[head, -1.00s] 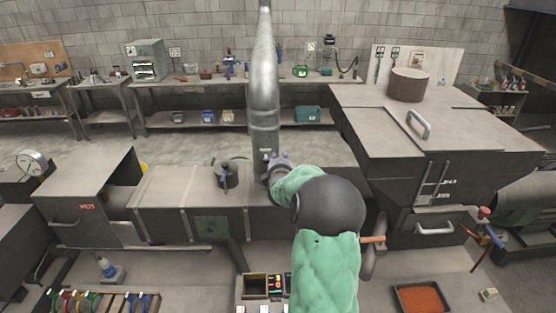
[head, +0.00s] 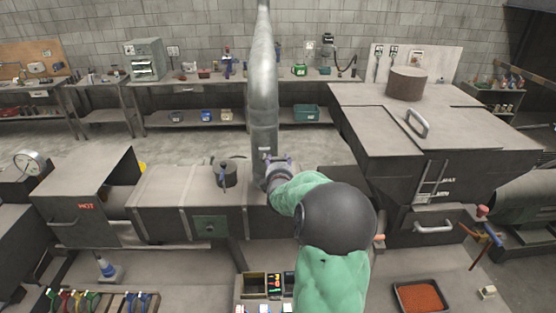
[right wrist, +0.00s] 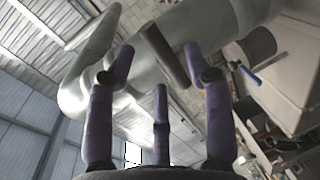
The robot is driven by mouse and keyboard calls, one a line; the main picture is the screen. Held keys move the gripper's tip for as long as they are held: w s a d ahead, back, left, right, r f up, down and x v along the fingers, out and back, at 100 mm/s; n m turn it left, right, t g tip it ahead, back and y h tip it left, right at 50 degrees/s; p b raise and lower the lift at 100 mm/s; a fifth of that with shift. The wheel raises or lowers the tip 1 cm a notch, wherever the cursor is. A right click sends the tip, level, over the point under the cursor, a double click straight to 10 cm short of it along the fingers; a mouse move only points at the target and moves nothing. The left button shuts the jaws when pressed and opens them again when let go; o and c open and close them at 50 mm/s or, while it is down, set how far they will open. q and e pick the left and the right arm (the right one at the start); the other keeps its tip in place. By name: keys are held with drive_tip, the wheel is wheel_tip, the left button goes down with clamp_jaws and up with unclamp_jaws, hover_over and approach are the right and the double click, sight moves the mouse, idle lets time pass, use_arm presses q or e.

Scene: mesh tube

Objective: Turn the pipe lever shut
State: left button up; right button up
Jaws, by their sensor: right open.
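The grey metal pipe (head: 264,90) rises from the long dark duct in the middle of the head view. My right gripper (head: 277,162) is at the right side of the pipe, near its lower end. In the right wrist view the gripper (right wrist: 158,68) is open, with its purple fingers spread. A dark bar that looks like the pipe lever (right wrist: 166,56) lies slantwise against the pipe (right wrist: 90,60), between the two outer fingertips. I cannot tell whether the fingers touch it. In the head view the lever cannot be made out clearly by the gripper. My left gripper is not in view.
The long dark duct (head: 160,200) carries a round black knob (head: 225,172) left of the pipe. A big dark hopper box (head: 380,140) stands to the right. A tray of orange grains (head: 422,297) lies at front right. Workbenches (head: 200,84) line the back wall.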

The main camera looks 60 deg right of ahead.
drive_tip(key=v, duration=0.8)
idle(0.4)
drive_tip(key=w+a+f+m+y+b, duration=0.1)
drive_tip(key=w+a+f+y+b, duration=0.35)
drive_tip(key=a+f, duration=0.75)
drive_tip(key=w+a+f+m+y+b, duration=0.25)
drive_tip(key=w+a+f+b, duration=0.3)
drive_tip(key=f, duration=1.25)
drive_tip(key=w+a+f+m+y+b, duration=0.1)
drive_tip(key=w+a+f+y+b, duration=0.6)
drive_tip(key=f, duration=0.8)
drive_tip(key=s+a+f+m+g+y+b, duration=0.1)
drive_tip(key=s+a+f+b, duration=0.2)
drive_tip(key=a+f, duration=0.6)
drive_tip(key=s+a+f+m+g+y+b, duration=0.1)
drive_tip(key=s+a+f+g+b, duration=0.15)
drive_tip(key=a+f, duration=0.7)
drive_tip(key=s+a+f+m+g+y+b, duration=0.1)
drive_tip(key=s+a+f+b, duration=0.4)
drive_tip(key=s+a+f, duration=0.5)
drive_tip(key=a+g+y, duration=0.1)
drive_tip(key=a+g, duration=0.1)
drive_tip(key=shift+a+f+b, duration=0.3)
drive_tip(key=shift+b, duration=0.1)
drive_tip(key=shift+m, duration=0.25)
drive_tip(key=shift+c, duration=0.3)
